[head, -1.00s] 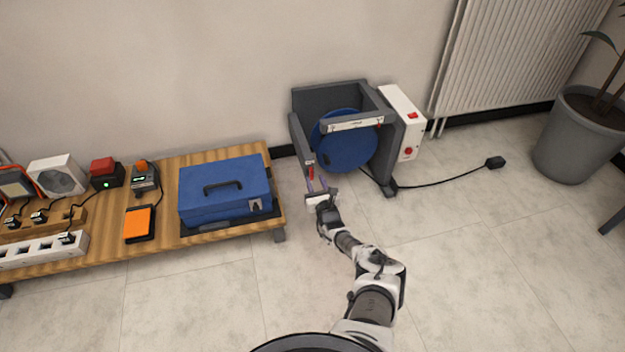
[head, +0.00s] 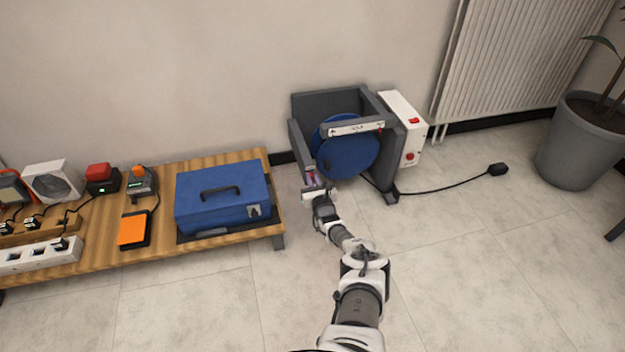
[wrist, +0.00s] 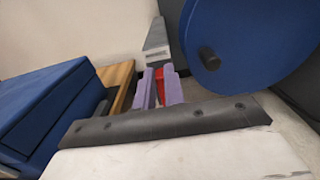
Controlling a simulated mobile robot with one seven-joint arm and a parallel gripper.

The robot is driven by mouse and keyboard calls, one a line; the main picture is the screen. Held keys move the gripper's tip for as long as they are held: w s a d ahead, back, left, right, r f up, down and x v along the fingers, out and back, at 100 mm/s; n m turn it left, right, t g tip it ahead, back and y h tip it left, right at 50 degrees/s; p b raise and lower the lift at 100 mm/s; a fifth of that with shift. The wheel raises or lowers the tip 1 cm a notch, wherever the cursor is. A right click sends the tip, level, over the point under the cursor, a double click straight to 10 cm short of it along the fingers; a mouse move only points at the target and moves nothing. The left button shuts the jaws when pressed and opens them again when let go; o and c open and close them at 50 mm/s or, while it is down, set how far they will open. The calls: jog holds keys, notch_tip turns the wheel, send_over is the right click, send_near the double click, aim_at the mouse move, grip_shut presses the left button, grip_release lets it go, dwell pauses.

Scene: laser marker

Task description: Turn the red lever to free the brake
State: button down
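The red lever (wrist: 161,88) is on the grey upright of the machine that holds a blue disc. In the wrist view it shows between the two purple fingers of my gripper (wrist: 159,92), partly behind the right one. The fingers stand close together on either side of it. I cannot tell whether they press on it. In the head view my gripper (head: 314,182) is at the machine's front left upright, where the fingers mostly hide the lever. The blue disc (head: 347,158) also shows in the wrist view (wrist: 245,35), just right of my fingers.
A low wooden bench (head: 105,255) with a blue case (head: 222,197) stands close to the left of my gripper. A white control box (head: 402,130) with red switches is on the machine's right side. Its cable runs right across the floor. The tiled floor in front is free.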

jog(key=shift+n, duration=0.4)
jog(key=shift+s+a+f+n+p, duration=0.15)
jog(key=shift+a+f+n, duration=0.2)
jog(key=shift+n, duration=2.5)
jog(key=shift+s+a+f+n+p, duration=0.15)
jog(key=shift+f+n, duration=0.25)
jog(key=shift+n, duration=2.4)
jog(key=shift+a+f+n+p, duration=0.15)
jog(key=shift+a+f+n, duration=0.2)
jog(key=shift+n, duration=2.5)
jog(key=shift+d, duration=0.1)
jog(key=c, duration=1.5)
grip_release()
jog(key=shift+s+r, duration=0.1)
jog(key=p+v, duration=1.1)
jog(key=v, duration=0.2)
jog(key=shift+s+p, duration=0.3)
jog(key=shift+p, duration=0.05)
